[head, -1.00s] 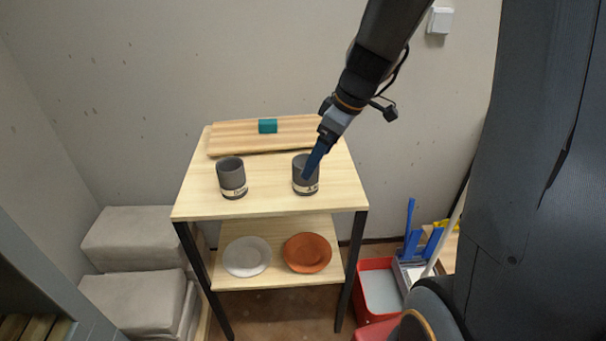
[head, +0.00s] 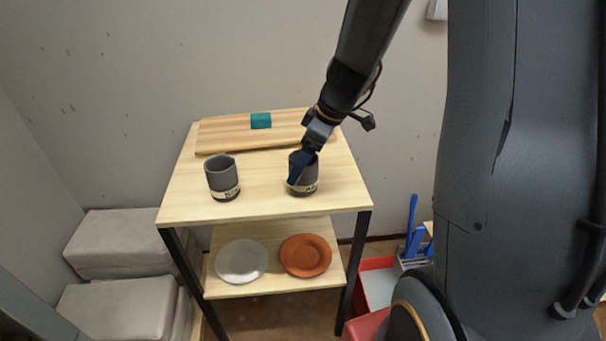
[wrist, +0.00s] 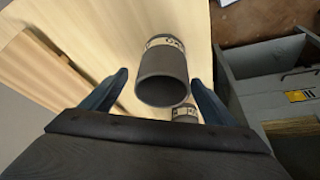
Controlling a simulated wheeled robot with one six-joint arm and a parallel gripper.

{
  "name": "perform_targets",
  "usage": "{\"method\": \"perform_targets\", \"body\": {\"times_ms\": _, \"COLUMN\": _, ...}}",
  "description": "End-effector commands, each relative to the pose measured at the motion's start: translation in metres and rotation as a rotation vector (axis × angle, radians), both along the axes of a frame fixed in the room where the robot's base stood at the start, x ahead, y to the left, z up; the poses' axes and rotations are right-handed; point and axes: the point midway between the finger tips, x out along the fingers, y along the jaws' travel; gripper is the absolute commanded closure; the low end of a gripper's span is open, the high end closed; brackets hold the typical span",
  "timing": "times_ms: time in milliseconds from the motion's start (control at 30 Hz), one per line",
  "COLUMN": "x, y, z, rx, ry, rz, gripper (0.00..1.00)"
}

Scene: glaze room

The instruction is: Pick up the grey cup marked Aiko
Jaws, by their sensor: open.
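Two dark grey cups with pale name bands stand upright on the wooden table top. The left cup (head: 221,176) has a band too small to read surely. My gripper (head: 294,180) is open, with its blue fingers at the right cup. In the wrist view, a cup (wrist: 162,75) lies between the open fingers (wrist: 158,84); contact is not clear. The other cup (wrist: 186,113) shows partly behind it.
A wooden board (head: 225,137) with a teal block (head: 261,120) lies at the back of the table (head: 250,203). The lower shelf holds a white plate (head: 241,261) and an orange plate (head: 305,256). Table space between the cups is clear.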

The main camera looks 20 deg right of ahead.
Motion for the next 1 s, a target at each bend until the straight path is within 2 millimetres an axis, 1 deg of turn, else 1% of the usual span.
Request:
{"method": "perform_targets", "body": {"times_ms": 133, "x": 0.0, "y": 0.008, "z": -0.018, "rx": 0.002, "ry": 0.006, "rz": 0.002, "gripper": 0.19}}
{"method": "perform_targets", "body": {"times_ms": 267, "x": 0.004, "y": 0.012, "z": -0.031, "rx": 0.001, "ry": 0.003, "rz": 0.003, "gripper": 0.19}}
{"method": "perform_targets", "body": {"times_ms": 400, "x": 0.005, "y": 0.013, "z": -0.035, "rx": 0.0, "ry": 0.002, "rz": 0.005, "gripper": 0.19}}
{"method": "perform_targets", "body": {"times_ms": 600, "x": 0.005, "y": 0.014, "z": -0.035, "rx": -0.001, "ry": 0.001, "rz": 0.004, "gripper": 0.19}}
{"method": "perform_targets", "body": {"times_ms": 767, "x": 0.006, "y": 0.014, "z": -0.035, "rx": -0.001, "ry": 0.001, "rz": 0.004, "gripper": 0.46}}
{"method": "perform_targets", "body": {"times_ms": 900, "x": 0.005, "y": 0.014, "z": -0.035, "rx": -0.001, "ry": 0.001, "rz": 0.004, "gripper": 0.7}}
{"method": "perform_targets", "body": {"times_ms": 1000, "x": 0.006, "y": 0.014, "z": -0.035, "rx": 0.0, "ry": 0.0, "rz": 0.004, "gripper": 0.71}}
